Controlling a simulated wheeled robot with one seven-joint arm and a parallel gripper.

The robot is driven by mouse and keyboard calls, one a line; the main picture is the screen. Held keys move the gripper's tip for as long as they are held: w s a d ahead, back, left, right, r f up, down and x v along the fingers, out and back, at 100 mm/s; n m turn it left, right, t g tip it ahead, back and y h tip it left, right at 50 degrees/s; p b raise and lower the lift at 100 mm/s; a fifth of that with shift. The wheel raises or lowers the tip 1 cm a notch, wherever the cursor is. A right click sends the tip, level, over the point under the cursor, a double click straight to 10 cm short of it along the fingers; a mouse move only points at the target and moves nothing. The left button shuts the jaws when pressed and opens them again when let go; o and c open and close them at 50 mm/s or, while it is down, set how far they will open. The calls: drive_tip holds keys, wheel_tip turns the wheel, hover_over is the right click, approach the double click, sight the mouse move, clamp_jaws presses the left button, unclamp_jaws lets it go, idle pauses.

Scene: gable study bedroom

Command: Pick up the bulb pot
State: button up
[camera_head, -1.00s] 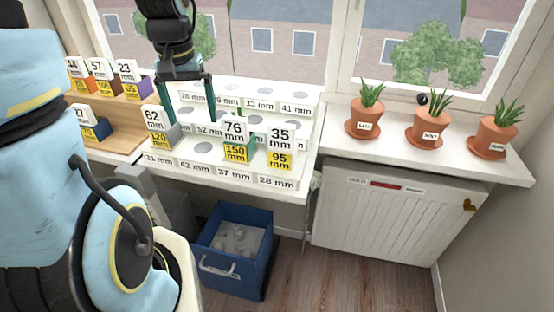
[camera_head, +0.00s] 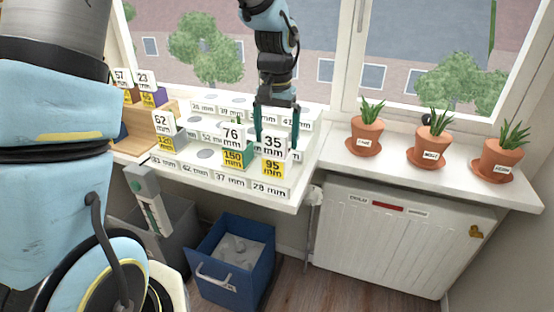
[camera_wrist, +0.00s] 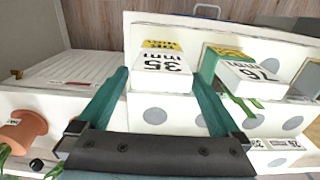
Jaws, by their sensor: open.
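Three terracotta pots with spiky green plants stand in saucers on the sill: the left pot (camera_head: 366,141), the middle pot (camera_head: 431,148) and the right pot (camera_head: 500,157). Their label words are too small to read surely, so I cannot tell which is the bulb pot. One pot also shows at the left of the wrist view (camera_wrist: 24,131). My gripper (camera_head: 277,142) is open over the white stepped rack, left of the pots. In the wrist view its fingers (camera_wrist: 163,74) appear either side of the block marked 35 mm (camera_wrist: 160,68); I see no grasp.
The white stepped rack (camera_head: 288,206) has round recesses and size labels. A block marked 76 mm (camera_head: 231,142) and one marked 62 mm (camera_head: 163,128) stand on it. Green shoots (camera_wrist: 240,97) show near the 76 block. A blue bin (camera_head: 262,268) and radiator (camera_head: 390,240) are below.

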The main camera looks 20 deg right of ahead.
sight(276, 151)
wheel_tip(276, 151, down, 5)
drive_tip(key=shift+f+p, duration=0.1)
drive_tip(key=shift+p, duration=0.85)
clamp_jaws()
